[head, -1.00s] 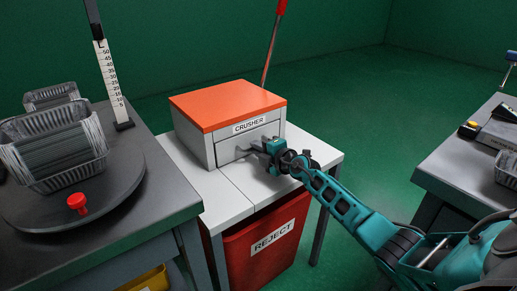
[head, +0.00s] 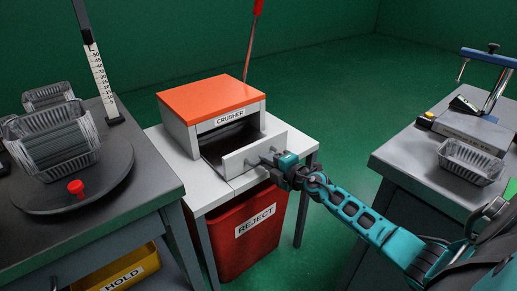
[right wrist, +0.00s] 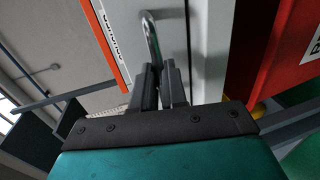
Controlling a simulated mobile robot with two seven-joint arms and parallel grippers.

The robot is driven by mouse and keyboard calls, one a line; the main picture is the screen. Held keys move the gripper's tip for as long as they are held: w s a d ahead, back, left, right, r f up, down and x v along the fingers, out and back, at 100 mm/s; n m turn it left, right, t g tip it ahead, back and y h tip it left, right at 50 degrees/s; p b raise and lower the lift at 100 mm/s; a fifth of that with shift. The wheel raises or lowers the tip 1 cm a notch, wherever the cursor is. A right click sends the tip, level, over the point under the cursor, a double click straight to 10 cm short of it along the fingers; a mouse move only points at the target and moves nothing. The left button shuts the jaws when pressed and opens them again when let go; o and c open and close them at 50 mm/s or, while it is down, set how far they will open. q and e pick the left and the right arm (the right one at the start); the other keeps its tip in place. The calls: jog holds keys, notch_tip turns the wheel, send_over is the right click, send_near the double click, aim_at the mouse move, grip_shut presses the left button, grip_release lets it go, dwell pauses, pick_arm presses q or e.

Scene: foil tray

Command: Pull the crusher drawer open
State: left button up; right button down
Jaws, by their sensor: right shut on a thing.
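The crusher (head: 213,103) is a grey box with an orange lid and a CRUSHER label, on a light table in the middle of the head view. Its drawer (head: 240,155) stands pulled out toward the front, with a dark opening behind its front panel. My right gripper (head: 273,160) is at the drawer front. In the right wrist view its two dark fingers (right wrist: 160,85) are shut on the metal drawer handle (right wrist: 151,38). My left gripper is not in view.
A red REJECT bin (head: 250,235) stands below the crusher's table. At left, a dark table holds a turntable (head: 105,185) with foil trays and a red knob. At right, another table (head: 385,160) holds a foil tray (head: 470,162) and a device with a blue handle.

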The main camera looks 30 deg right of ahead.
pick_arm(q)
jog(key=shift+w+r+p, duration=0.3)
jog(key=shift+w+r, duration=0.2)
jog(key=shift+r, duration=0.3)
pick_arm(e)
jog(key=shift+f+v, duration=0.2)
jog(key=shift+v, duration=0.9)
jog(key=shift+f+v, duration=0.25)
jog(key=shift+v, duration=0.8)
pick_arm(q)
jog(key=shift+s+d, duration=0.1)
pick_arm(e)
jog(key=c, duration=1.2)
grip_release()
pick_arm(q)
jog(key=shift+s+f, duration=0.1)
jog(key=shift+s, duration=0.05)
pick_arm(e)
jog(key=shift+s, duration=0.2)
pick_arm(q)
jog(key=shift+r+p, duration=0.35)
jog(key=shift+p, duration=0.05)
pick_arm(e)
jog(key=v, duration=1.2)
jog(key=shift+s+d+r, duration=0.15)
jog(key=shift+s, duration=0.2)
